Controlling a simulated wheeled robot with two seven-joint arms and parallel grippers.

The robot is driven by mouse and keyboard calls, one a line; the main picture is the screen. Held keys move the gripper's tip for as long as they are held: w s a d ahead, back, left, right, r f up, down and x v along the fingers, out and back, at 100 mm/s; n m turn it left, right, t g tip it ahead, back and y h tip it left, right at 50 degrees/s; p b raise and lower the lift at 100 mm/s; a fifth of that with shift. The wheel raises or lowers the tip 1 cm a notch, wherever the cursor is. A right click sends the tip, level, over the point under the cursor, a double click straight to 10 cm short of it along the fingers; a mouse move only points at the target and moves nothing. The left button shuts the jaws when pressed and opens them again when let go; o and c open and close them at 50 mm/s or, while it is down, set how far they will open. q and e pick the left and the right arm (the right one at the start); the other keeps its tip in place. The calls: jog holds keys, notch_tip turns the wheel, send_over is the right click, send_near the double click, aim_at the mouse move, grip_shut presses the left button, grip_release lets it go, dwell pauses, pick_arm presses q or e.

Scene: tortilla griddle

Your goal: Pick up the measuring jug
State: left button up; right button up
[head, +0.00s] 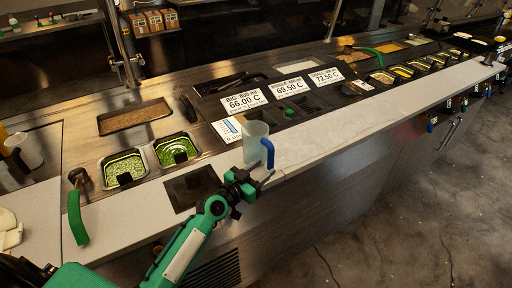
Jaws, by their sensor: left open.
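The measuring jug (253,142) is translucent with a blue handle. It stands upright on the pale counter near its front edge, at the middle of the head view. The handle is on its right side. My left gripper (265,177) is open, just in front of and below the jug in the picture. Nothing shows between its fingers. I cannot tell whether a fingertip touches the jug's base. My right gripper is not in view.
Two green-filled trays (176,150) and a dark recessed panel (191,187) lie left of the jug. Price signs (245,101) stand behind it. A green handle (77,216) is at left. The pale counter (340,130) is clear to the right.

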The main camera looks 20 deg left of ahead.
aim_at(268, 165)
pick_arm(q)
jog(key=p+x, duration=0.1)
jog(key=x, duration=0.3)
jog(key=shift+w+d+r, duration=0.1)
jog(key=shift+d, duration=0.05)
grip_shut()
jog(key=shift+r, duration=0.1)
